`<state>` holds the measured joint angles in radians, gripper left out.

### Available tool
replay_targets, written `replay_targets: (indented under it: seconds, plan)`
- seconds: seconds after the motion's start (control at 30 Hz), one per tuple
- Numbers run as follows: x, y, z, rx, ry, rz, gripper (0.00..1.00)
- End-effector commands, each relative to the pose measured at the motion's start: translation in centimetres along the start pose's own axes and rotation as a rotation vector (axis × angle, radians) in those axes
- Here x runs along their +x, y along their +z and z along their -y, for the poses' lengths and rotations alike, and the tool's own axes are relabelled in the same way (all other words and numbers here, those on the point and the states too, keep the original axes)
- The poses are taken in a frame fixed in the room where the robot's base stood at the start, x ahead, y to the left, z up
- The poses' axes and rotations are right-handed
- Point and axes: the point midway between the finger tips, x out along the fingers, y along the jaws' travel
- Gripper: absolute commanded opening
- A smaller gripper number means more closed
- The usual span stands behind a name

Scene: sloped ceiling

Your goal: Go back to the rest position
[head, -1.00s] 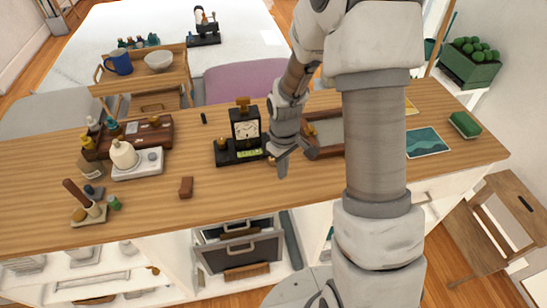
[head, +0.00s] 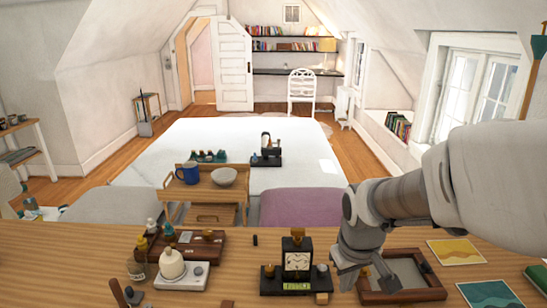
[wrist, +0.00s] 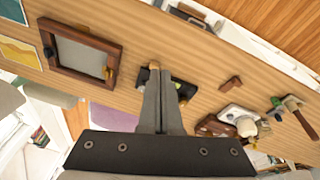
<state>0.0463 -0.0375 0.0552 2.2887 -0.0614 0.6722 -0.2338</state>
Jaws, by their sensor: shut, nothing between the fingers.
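My gripper (head: 346,284) hangs over the wooden counter (head: 90,262), between the black clock stand (head: 297,262) and the wooden-framed tray (head: 432,290). In the wrist view my gripper's two fingers (wrist: 156,72) lie together with nothing between them. The fingers partly cover the dark clock stand in that view. My arm comes in from the right side of the head view and bends down at the wrist. Whether the fingertips touch the counter cannot be told.
Left on the counter are a white device (head: 181,276) and a brown case (head: 190,250). Coloured cards (head: 456,252) lie at the right.

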Motion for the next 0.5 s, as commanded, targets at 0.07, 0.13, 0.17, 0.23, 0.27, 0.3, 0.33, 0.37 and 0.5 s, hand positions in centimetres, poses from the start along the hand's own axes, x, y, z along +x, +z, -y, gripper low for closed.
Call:
replay_targets:
  seconds: [0.07,0.13,0.17,0.23,0.27,0.3,0.33,0.37,0.5]
  plan:
    - [-2.4,0.8,0.1,0.036,0.011,-0.039,0.00]
    - [-4.2,1.6,0.3,0.068,0.017,-0.068,0.00]
    - [-5.0,2.1,0.5,0.082,0.019,-0.079,0.00]
    - [-6.6,3.0,0.7,0.114,0.022,-0.108,0.00]
    - [-7.2,3.5,0.9,0.126,0.023,-0.119,0.00]
    - [-8.1,4.1,1.1,0.144,0.024,-0.137,0.00]
    - [-8.7,4.5,1.2,0.157,0.024,-0.150,0.00]
    - [-9.2,5.0,1.4,0.170,0.023,-0.161,0.00]
    - [-11.4,7.2,2.1,0.229,0.017,-0.216,0.00]
